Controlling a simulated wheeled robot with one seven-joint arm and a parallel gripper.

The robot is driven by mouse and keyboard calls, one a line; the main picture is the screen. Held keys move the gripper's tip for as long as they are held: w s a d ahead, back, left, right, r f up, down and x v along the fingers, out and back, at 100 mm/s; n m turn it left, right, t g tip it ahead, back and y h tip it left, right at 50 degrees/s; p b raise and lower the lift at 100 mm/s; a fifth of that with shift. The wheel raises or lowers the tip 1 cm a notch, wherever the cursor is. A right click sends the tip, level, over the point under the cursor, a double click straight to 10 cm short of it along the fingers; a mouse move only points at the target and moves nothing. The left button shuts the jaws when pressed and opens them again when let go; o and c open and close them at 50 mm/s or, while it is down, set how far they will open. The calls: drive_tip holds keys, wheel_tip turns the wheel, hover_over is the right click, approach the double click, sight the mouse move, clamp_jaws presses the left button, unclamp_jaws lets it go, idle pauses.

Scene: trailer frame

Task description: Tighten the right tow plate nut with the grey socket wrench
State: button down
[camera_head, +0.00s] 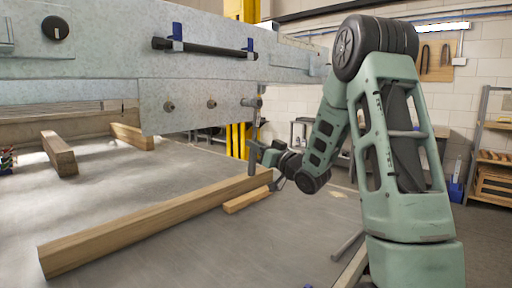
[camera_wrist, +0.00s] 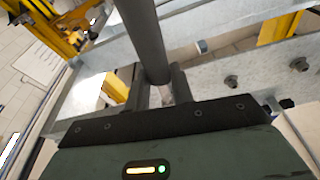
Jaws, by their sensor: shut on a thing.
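The tow plate (camera_head: 190,122) is a pale metal plate hanging under the trailer beam. Two nuts, the left nut (camera_head: 169,106) and the middle nut (camera_head: 211,104), show on its face. The grey socket wrench (camera_head: 255,122) stands near upright at the plate's right end, its head over the place of the right nut, which is hidden. Whether the socket is fully seated cannot be told. My gripper (camera_head: 257,146) is shut on the wrench's lower part. In the wrist view the dark wrench shaft (camera_wrist: 144,35) rises between the fingers of my gripper (camera_wrist: 162,88).
A dark bar with blue clips (camera_head: 205,47) is on the beam above. Wooden beams (camera_head: 160,222) lie on the floor below. A shelf (camera_head: 494,145) stands at the right wall. Yellow posts (camera_head: 238,140) stand behind the plate.

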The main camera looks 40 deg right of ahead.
drive_tip(key=shift+s+r, duration=0.1)
drive_tip(key=shift+s, duration=0.45)
idle(0.4)
drive_tip(key=shift+s+d+b, duration=0.15)
drive_tip(key=shift+s+b, duration=0.4)
drive_tip(key=shift+s, duration=1.4)
drive_tip(key=c, duration=2.2)
unclamp_jaws()
